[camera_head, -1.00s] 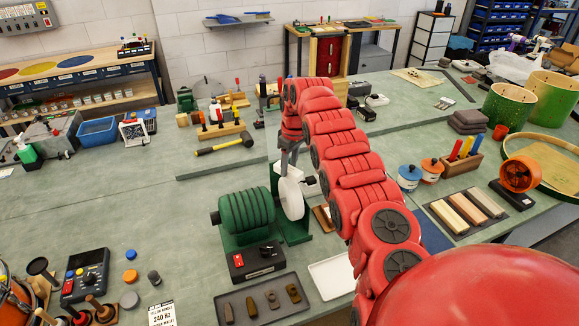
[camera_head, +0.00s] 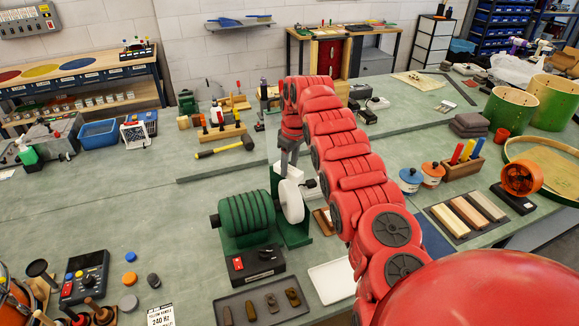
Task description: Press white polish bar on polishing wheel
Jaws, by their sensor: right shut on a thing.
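The polishing wheel (camera_head: 291,201) is a pale disc on the right side of a green ribbed motor (camera_head: 245,215). My right gripper (camera_head: 287,168) reaches down from above to the wheel's upper edge, its grey fingers shut. The white polish bar appears to be what it holds, but fingers and wheel largely hide it. I cannot tell whether the bar touches the wheel. A dark tray (camera_head: 262,318) in front holds several brown and dark bars, none of them white. My left gripper is out of view.
A black control box (camera_head: 254,265) stands in front of the motor, with an empty white tray (camera_head: 332,280) to its right. A yellow-and-black hammer (camera_head: 224,149) lies behind. My red right arm covers much of the bench right of the wheel.

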